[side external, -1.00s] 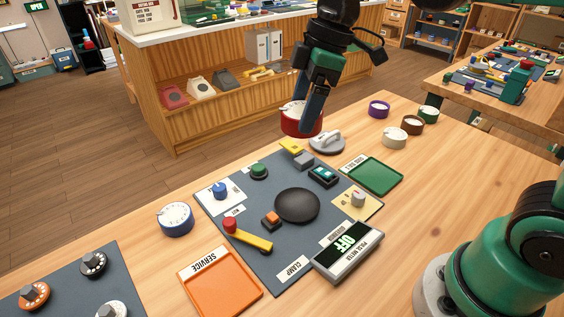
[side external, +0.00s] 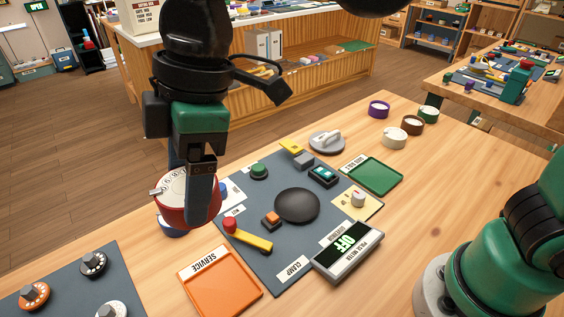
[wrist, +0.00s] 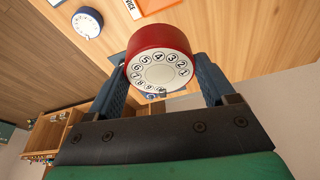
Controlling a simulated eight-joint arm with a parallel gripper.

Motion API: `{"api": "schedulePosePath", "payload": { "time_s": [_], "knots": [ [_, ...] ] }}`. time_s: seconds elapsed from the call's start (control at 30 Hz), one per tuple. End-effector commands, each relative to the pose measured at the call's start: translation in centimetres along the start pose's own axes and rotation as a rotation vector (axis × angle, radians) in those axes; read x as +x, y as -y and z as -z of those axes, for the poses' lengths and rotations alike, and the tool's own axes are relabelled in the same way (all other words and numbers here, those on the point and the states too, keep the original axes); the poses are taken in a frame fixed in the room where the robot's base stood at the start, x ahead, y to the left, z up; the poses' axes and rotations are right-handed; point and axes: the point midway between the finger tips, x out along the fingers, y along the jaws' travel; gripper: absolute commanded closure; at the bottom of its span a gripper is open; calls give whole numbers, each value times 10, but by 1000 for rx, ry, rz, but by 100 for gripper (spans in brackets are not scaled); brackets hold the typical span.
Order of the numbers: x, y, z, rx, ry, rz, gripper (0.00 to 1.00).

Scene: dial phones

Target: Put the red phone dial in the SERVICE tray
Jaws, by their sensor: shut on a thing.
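The red phone dial (side external: 177,205) is a short red drum with a white numbered face. My gripper (side external: 190,190) is shut on it and holds it above the table, left of the grey work mat. In the wrist view the red dial (wrist: 158,48) sits between both fingers, its face toward the camera. The SERVICE tray (side external: 229,284) is a flat orange tray at the front of the table, empty, below and to the right of the dial. A corner of the orange tray (wrist: 158,4) shows at the top of the wrist view.
A blue dial (side external: 172,232) is mostly hidden below the red one; it shows whole in the wrist view (wrist: 88,22). A green tray (side external: 373,175) lies farther right.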

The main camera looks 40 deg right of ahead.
Motion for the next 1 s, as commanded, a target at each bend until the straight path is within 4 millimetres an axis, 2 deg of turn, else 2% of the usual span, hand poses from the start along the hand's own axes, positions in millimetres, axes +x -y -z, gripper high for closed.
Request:
{"api": "schedulePosePath", "payload": {
  "time_s": [0.5,0.63,0.87,1.0],
  "knots": [
    [114,-1,-32,1,-1,-1,85],
    [135,-1,-38,1,-1,-1,85],
    [152,0,-43,1,-1,-1,85],
    [170,-1,-48,1,-1,-1,85]
  ]
}}
